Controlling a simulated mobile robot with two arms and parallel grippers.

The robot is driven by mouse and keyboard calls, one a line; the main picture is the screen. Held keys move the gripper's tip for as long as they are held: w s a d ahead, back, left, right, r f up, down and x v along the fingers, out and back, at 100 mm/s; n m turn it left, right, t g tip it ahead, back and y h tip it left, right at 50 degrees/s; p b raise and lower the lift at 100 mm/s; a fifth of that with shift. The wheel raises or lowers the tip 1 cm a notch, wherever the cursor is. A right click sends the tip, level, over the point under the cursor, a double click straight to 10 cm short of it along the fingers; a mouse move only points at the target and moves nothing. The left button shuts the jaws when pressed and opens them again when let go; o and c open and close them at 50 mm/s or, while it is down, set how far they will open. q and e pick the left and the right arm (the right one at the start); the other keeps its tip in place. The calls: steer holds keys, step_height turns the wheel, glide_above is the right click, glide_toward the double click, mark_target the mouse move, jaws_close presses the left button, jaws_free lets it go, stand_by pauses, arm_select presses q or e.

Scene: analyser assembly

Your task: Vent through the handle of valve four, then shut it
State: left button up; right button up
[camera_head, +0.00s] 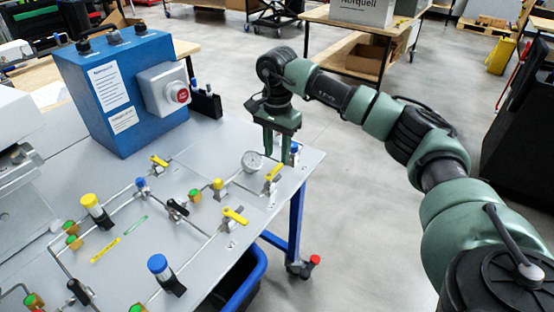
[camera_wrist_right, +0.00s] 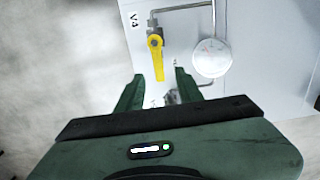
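Valve four, marked V4 in the right wrist view, has a yellow handle (camera_wrist_right: 157,60) on a thin metal pipe. In the head view the same yellow handle (camera_head: 273,173) sits near the table's right edge, next to the round gauge (camera_head: 252,161), which also shows in the wrist view (camera_wrist_right: 210,57). My right gripper (camera_head: 276,155) is open and empty, pointing down above the handle. In the wrist view the handle's free end lies in line with the gap between the fingertips (camera_wrist_right: 158,80). I see no contact. My left gripper is out of view.
The grey table (camera_head: 190,240) carries other yellow-handled valves (camera_head: 235,215), green and blue caps, and pipes. A blue box with a red button (camera_head: 182,95) stands at the back. A blue bin (camera_head: 240,285) is below the front edge. Open floor lies to the right.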

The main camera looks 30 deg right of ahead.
mark_target(277, 167)
steer(key=shift+r, duration=2.15)
